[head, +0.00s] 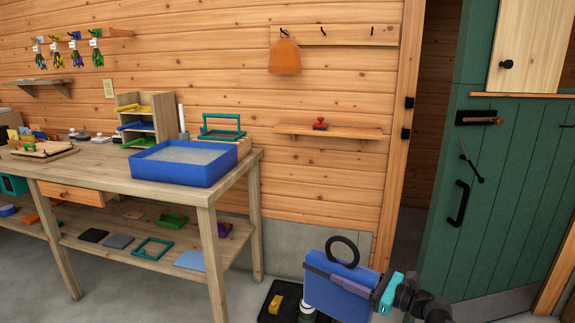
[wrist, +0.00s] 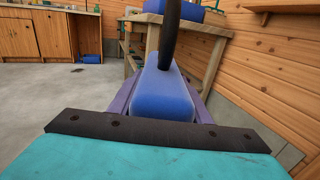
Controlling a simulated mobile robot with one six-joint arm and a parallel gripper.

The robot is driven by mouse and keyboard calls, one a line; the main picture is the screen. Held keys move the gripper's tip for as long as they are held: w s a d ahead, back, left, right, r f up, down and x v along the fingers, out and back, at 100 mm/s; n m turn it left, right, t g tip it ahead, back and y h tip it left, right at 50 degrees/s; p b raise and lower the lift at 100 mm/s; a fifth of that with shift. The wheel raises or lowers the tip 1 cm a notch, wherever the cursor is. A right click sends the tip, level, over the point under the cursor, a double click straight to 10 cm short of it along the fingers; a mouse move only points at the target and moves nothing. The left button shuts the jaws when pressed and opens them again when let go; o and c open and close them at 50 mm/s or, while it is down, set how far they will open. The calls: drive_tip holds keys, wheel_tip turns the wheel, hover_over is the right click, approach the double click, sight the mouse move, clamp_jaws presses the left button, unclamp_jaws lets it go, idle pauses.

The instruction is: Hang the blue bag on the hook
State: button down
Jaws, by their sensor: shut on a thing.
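The blue bag (head: 335,300) is low at the front in the head view, roughly upright, with its dark ring handle standing up. My gripper (head: 335,277) is shut on the bag, one purple finger across its near side. In the wrist view the blue bag (wrist: 163,95) sits between the fingers (wrist: 160,103), its dark handle rising above it. A wooden rail (head: 350,36) high on the wall has three dark hooks. An orange bag (head: 284,58) hangs at the left hook; the middle hook (head: 323,31) and right hook (head: 372,31) are bare. The blue bag is well below the rail.
A shelf (head: 345,132) with a red-handled stamp (head: 320,124) juts out below the rail. The workbench (head: 130,178) with a blue tray (head: 170,172) stands left. A black floor tray (head: 268,308) with a yellow block is beside the bag. A green door (head: 500,200) is right.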

sight(350, 242)
drive_tip(key=shift+r+p, duration=6.7)
drive_tip(key=shift+p, duration=2)
drive_tip(key=shift+a, duration=0.15)
